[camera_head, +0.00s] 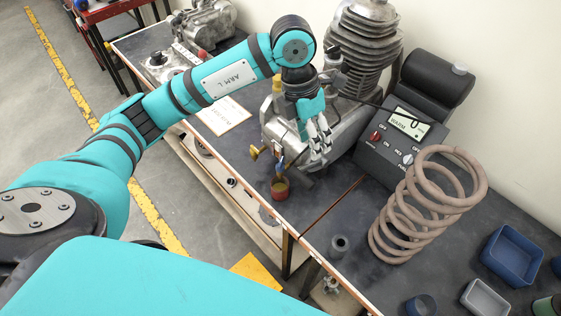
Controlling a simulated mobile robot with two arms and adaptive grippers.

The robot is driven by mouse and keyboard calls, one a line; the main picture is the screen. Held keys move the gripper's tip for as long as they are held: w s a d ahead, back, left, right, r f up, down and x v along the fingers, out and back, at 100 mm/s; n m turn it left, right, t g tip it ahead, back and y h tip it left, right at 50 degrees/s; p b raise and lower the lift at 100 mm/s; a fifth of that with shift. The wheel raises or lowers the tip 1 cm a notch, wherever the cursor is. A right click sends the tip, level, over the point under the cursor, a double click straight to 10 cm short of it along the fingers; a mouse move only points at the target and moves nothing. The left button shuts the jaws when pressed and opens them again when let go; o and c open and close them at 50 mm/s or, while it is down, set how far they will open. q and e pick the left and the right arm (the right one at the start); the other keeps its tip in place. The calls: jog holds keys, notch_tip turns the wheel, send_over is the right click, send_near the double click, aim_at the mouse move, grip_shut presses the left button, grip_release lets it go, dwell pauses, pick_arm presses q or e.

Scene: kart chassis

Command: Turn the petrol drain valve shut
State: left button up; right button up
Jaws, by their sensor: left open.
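A grey metal engine (345,130) stands on the dark bench. Low on its near left side is a small tap with a blue handle (281,163), which looks like the drain valve. A red cup (280,188) with yellowish contents stands just below it. My left gripper (319,148) is open and points down in front of the engine, a little to the right of and above the blue handle. It appears apart from the handle. The handle's exact angle is too small to tell. My right gripper is not in view.
A brass knob (256,152) sticks out left of the tap. A coil spring (415,215), a dark meter box (400,140) and blue and grey trays (511,255) stand to the right. A paper sheet (222,115) lies left of the engine. The bench's front edge is close.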

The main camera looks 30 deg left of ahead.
aim_at(280, 163)
pick_arm(q)
jog(key=w+a+r+n+y, duration=0.1)
jog(key=a+r+y, duration=0.15)
jog(key=a, duration=0.45)
jog(key=shift+y, duration=0.35)
jog(key=f+p, duration=0.1)
jog(key=f, duration=0.5)
jog(key=f+p, duration=0.1)
jog(key=f, duration=0.5)
jog(key=a+f+p, duration=0.1)
jog(key=f+p, duration=0.1)
jog(key=f, duration=0.4)
jog(key=shift+w+f, duration=0.1)
jog(key=shift+w, duration=0.2)
grip_shut()
